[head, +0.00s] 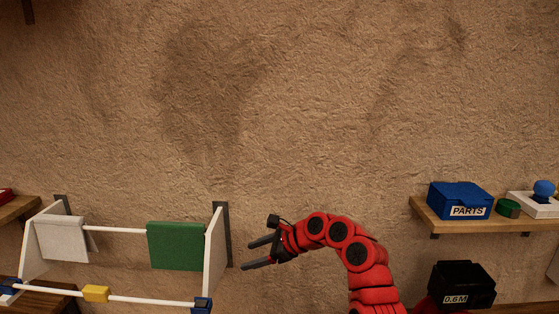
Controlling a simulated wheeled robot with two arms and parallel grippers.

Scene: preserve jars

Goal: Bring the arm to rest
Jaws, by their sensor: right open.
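My right arm is red with black joints and rises from the bottom of the head view, bending over to the left. My right gripper (254,255) is at its end, black, with its two fingers apart and nothing between them. It points left, close to the right side panel of a white rack (215,255). I cannot tell whether it touches the panel. My left gripper does not show.
A wooden shelf (470,226) at right holds a blue PARTS box (460,200), a green round lid (508,208) and a blue knob (543,189). A black 0.6M box (462,283) is below.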

